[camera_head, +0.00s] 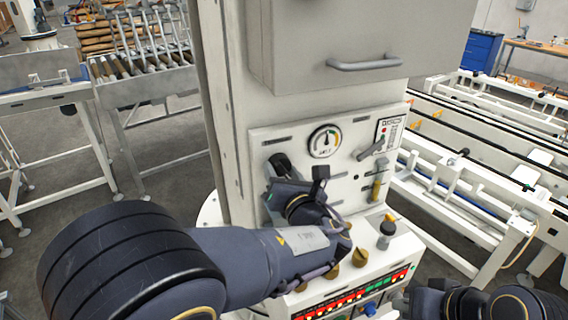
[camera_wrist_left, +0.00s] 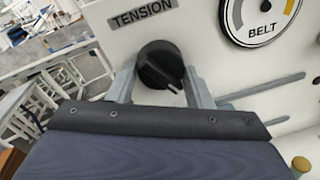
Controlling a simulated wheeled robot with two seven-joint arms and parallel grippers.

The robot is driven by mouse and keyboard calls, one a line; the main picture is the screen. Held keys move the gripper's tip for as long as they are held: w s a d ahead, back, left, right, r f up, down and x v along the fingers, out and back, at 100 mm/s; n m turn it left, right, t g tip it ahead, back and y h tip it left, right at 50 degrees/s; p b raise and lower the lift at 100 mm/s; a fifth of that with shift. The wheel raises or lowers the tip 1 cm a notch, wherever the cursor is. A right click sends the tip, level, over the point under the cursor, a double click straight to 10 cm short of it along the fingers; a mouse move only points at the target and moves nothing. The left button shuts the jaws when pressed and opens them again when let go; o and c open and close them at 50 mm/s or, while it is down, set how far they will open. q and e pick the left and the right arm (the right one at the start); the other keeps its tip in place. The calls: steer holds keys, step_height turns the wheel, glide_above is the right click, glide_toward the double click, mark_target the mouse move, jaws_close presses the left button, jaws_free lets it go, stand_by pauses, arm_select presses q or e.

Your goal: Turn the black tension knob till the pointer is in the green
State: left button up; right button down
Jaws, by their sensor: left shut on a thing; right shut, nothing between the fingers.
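The black tension knob (camera_wrist_left: 160,65) sits under the TENSION label (camera_wrist_left: 142,17) on the white panel. In the head view the knob (camera_head: 280,163) is partly hidden by my left gripper (camera_head: 272,192). My left gripper (camera_wrist_left: 158,88) is shut on the knob, one finger on each side in the wrist view. The round belt gauge (camera_head: 325,141) is right of the knob. Its pointer looks roughly upright; the colour under its tip is too small to tell. The wrist view cuts off the gauge (camera_wrist_left: 262,15). My right gripper (camera_head: 408,300) is low at the right, shut and empty, partly out of view.
Right of the gauge are a grey lever (camera_head: 371,149) and a yellow-handled part (camera_head: 377,188). Brass knobs (camera_head: 360,257) and a black knob with a yellow top (camera_head: 387,230) stand on the ledge below. A cabinet with a handle (camera_head: 365,64) overhangs the panel.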

arm_select(q)
steer(key=shift+a+r+m+p, duration=0.15)
steer(key=shift+a+m+p, duration=0.15)
steer(key=shift+p, duration=0.15)
arm_select(e)
steer(key=shift+r, duration=0.8)
arm_select(q)
steer(key=o, duration=0.8)
steer(key=shift+c, duration=0.2)
steer(key=shift+o, duration=1.1)
steer(key=shift+s+a, duration=0.1)
arm_select(e)
steer(key=shift+s+a, duration=0.1)
steer(key=shift+a, duration=0.05)
arm_select(q)
steer(key=shift+d, duration=0.2)
